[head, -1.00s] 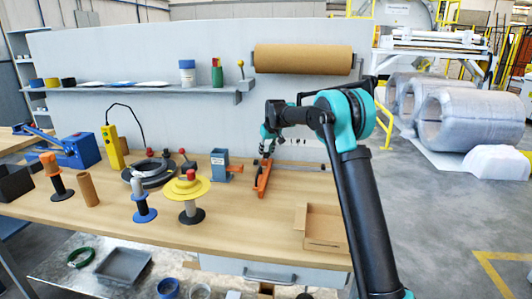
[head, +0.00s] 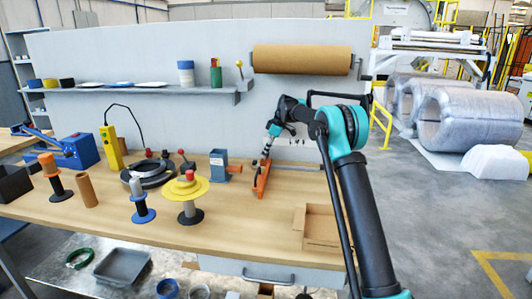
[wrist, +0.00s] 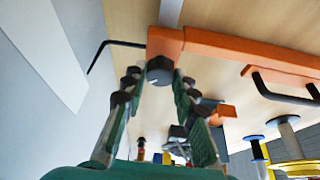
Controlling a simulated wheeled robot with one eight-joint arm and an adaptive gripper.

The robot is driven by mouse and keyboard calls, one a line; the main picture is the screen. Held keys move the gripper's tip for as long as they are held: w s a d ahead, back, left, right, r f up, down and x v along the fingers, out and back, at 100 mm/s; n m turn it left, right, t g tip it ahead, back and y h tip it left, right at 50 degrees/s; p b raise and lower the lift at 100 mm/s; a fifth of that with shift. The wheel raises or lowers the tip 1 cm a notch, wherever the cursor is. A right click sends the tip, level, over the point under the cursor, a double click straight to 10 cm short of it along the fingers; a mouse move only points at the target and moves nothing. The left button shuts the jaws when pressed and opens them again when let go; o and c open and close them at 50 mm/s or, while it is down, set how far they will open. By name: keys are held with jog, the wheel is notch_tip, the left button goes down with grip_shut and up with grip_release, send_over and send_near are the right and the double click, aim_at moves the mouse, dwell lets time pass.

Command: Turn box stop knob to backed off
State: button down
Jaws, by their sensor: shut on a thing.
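A dark round knob (wrist: 160,68) sits on the end of an orange bar-shaped fixture (wrist: 230,48) in the wrist view. My gripper (wrist: 157,78) has its two green-padded fingers on either side of the knob, with the tips shut on it. In the head view, the orange fixture (head: 262,180) lies on the workbench right of the blue-grey holder. My gripper (head: 268,144) reaches its far end there. The knob is too small to make out in the head view, and its turn setting cannot be read.
The wooden workbench (head: 235,230) holds a blue-grey holder (head: 219,166), a yellow-flanged spool (head: 187,190) and an open cardboard box (head: 318,235). A shelf (head: 150,88) and a brown paper roll (head: 302,59) are behind. Bench space in front of the fixture is clear.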

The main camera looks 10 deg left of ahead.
jog(key=shift+w+n+g, duration=0.1)
jog(key=shift+n+g, duration=0.7)
jog(key=shift+n, duration=1.2)
jog(key=c, duration=1.2)
grip_release()
jog(key=shift+v, duration=3.7)
jog(key=shift+a, duration=0.1)
